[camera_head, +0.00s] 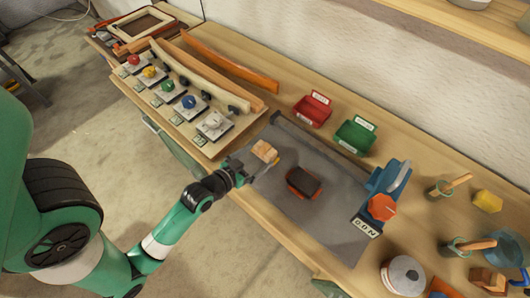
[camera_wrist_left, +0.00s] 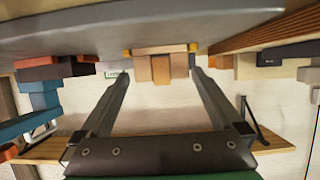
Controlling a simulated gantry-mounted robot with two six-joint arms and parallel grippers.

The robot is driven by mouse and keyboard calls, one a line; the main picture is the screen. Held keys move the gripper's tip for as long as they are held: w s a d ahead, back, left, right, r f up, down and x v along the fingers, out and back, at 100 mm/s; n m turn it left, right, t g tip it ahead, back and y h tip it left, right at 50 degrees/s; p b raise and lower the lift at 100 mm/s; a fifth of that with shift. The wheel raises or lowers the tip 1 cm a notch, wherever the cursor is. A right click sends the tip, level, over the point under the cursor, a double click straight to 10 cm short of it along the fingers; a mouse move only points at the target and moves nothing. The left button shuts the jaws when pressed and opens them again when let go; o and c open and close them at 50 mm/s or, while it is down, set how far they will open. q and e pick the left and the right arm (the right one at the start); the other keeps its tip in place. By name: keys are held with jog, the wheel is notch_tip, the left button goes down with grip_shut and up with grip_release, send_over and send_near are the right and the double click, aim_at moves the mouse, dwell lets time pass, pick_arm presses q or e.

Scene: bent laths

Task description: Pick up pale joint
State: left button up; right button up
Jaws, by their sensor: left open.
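The pale joint (camera_head: 265,151) is a small light-wood piece made of crossing blocks. It rests near the left part of the grey mat (camera_head: 335,222) on the bench. My left gripper (camera_head: 250,172) is just in front of it, low over the mat's left edge. In the left wrist view, which looks upside down, the pale joint (camera_wrist_left: 160,66) shows between and beyond the two spread fingers. The fingers are open and nothing is held. I cannot tell whether they touch it. My right gripper is not in view.
A dark block with orange sides (camera_head: 304,182) lies right of the joint. A blue vise-like tool (camera_head: 388,190) stands at the mat's right. Red (camera_head: 312,108) and green (camera_head: 355,135) bins stand behind. A board with coloured knobs (camera_head: 214,125) and bent laths (camera_head: 205,75) lies left.

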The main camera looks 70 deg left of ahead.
aim_at(261, 154)
pick_arm(q)
jog(key=b+x, duration=0.1)
jog(key=x, duration=0.3)
jog(key=shift+a+f, duration=0.1)
jog(key=shift+w+a+f+b, duration=0.1)
jog(key=shift+w+a+b, duration=0.15)
jog(key=shift+w, duration=0.2)
jog(key=shift+s, duration=0.1)
jog(key=shift+c, duration=0.3)
